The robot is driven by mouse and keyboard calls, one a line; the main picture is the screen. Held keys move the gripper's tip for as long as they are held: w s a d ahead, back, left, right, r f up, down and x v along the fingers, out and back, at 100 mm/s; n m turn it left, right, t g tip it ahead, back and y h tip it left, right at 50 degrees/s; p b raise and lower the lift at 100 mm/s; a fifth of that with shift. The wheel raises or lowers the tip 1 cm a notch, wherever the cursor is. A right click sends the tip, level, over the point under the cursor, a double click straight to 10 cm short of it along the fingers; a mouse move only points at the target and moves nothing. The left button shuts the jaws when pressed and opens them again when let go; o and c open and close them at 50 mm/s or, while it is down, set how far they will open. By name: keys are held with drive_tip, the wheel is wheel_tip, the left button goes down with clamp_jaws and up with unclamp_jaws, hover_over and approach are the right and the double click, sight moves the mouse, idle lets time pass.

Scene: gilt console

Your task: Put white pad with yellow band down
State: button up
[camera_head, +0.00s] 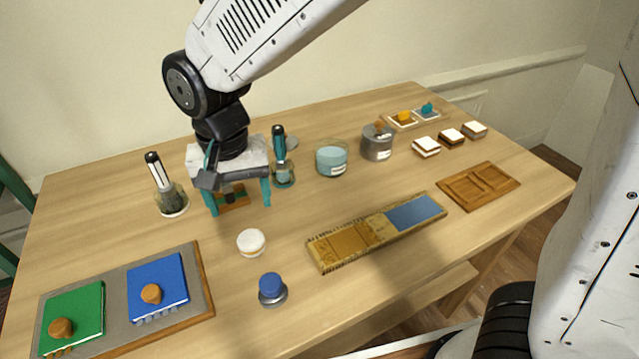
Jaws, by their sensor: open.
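A small round white pad (251,241) with a yellowish band around its side lies on the wooden table, left of centre. My gripper (238,201) is just behind it and a little to its left, pointing down at the table. Its two teal fingers are spread wide apart. The pad is outside the fingers and appears apart from them. A brown wooden piece with a dark part (232,196) shows between the fingers, partly hidden by my gripper; I cannot tell whether they touch it.
A blue-topped knob (271,288) stands in front. A grey board (117,310) with green and blue books is front left, a patterned strip (345,245) right. A brush jar (171,199), glass jar (331,158) and grey pot (377,142) stand behind. Bare table surrounds the pad.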

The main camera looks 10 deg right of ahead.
drive_tip(key=s+d+r, duration=0.1)
drive_tip(key=d+r, duration=0.3)
drive_tip(key=d, duration=0.5)
drive_tip(key=s+d+r, duration=0.2)
drive_tip(key=d+r, duration=0.2)
drive_tip(key=d, duration=0.5)
drive_tip(key=s+d+t, duration=0.1)
drive_tip(key=s+d, duration=1)
drive_tip(key=d, duration=0.1)
drive_tip(key=shift+s+d+r, duration=0.15)
drive_tip(key=shift+d+r, duration=0.15)
